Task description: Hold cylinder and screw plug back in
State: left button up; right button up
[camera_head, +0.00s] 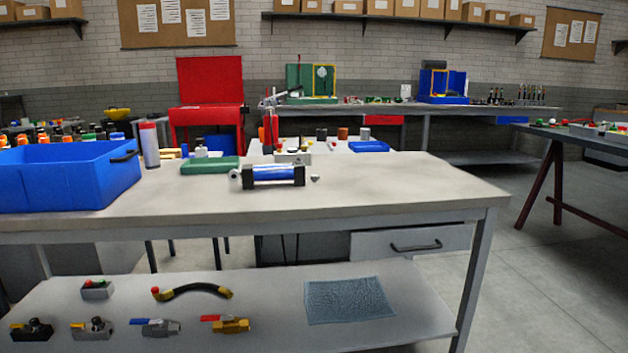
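A cylinder (272,172) with a blue body and black end blocks lies sideways on the grey workbench (400,188). A round grey piece (234,174) sits at its left end. A small round grey piece (315,178) shows just off its right end; I cannot tell whether it is the plug or a rod end, or whether it touches the cylinder. Neither of my grippers is in view.
A large blue bin (60,178) fills the bench's left side, with a clear red-capped tube (149,145) beside it. A green tray (210,165) lies behind left of the cylinder. The bench's right half is clear. Valves and a blue cloth (348,299) lie on the lower shelf.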

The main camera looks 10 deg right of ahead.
aim_at(296, 171)
jog(key=i+l+u, duration=0.15)
jog(key=l, duration=0.3)
jog(key=l+u, duration=0.15)
jog(key=l, duration=0.3)
jog(key=i+l+u, duration=0.15)
jog(key=l, duration=0.35)
